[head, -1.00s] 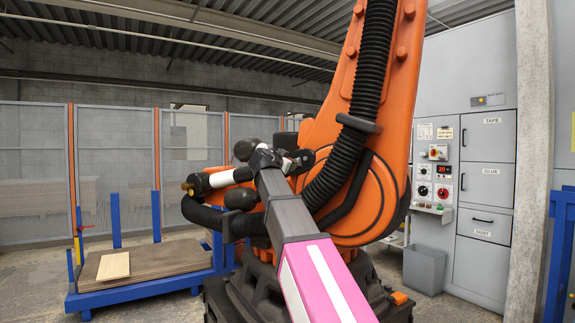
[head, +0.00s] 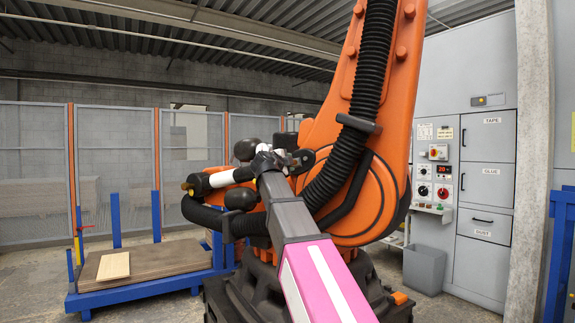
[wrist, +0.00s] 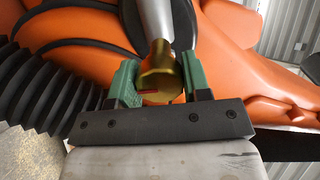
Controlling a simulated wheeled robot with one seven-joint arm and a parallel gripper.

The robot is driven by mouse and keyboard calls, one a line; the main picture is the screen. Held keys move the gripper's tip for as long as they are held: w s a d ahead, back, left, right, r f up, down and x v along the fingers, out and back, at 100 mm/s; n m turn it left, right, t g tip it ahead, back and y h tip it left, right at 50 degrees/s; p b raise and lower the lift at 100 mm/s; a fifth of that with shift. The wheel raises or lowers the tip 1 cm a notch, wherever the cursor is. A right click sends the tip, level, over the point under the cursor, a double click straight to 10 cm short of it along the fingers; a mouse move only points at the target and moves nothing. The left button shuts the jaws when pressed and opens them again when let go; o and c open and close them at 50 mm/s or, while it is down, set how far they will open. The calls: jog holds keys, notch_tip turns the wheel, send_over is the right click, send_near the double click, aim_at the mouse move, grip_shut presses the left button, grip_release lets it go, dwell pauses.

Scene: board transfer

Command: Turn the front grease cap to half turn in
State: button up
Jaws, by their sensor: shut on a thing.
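The grease cap (wrist: 158,76) is a gold-coloured, faceted cap at the end of a silver tube in the wrist view. A small red mark shows near its lower edge. My gripper (wrist: 160,84) has green fingers, one on each side of the cap, and is shut on it. The cap sits at the top middle of that view, in front of orange machine parts. In the head view my arm reaches toward the large orange robot (head: 378,130), and I cannot make out my fingers or their hold on the cap there.
A thick black ribbed hose (head: 340,165) runs down the orange robot close to my arm. A blue-framed stand with a board (head: 114,265) is at the left. Grey cabinets (head: 487,180) and a control panel (head: 435,170) stand at the right.

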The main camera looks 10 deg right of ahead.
jog(key=shift+m, duration=1.1)
jog(key=o, duration=0.9)
jog(key=v, duration=1)
jog(key=shift+s+a+f, duration=0.15)
jog(key=shift+s+a, duration=0.1)
jog(key=shift+s, duration=0.1)
